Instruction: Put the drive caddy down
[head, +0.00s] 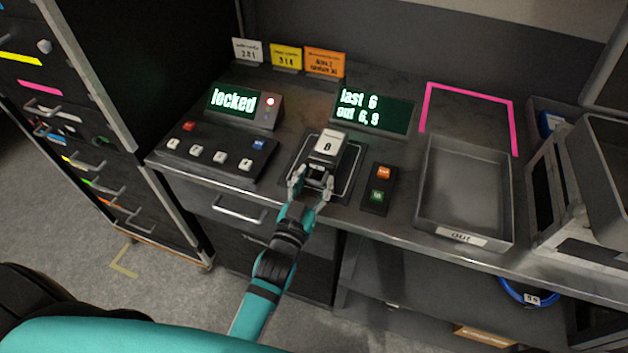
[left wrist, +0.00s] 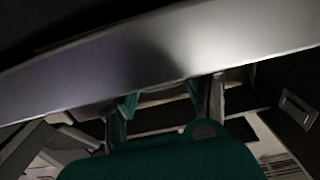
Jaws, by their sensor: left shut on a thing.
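The drive caddy (head: 328,144), a grey block with a white label marked with one digit, is over a dark square pad (head: 299,160) with a light outline on the counter. My left gripper (head: 314,185) is at the caddy's near end, shut on it. Whether the caddy rests on the pad or is just above it, I cannot tell. In the left wrist view, the fingers (left wrist: 164,98) show against a broad grey surface, and the caddy cannot be made out. My right gripper is not in view.
Left of the pad are a button panel (head: 212,153) and a "locked" display (head: 232,102). A screen (head: 372,110) reads "last 6, out 6,9". An orange-and-green button box (head: 378,190) and a grey "OUT" tray (head: 425,195) stand to the right. A pink outline (head: 468,89) lies behind the tray.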

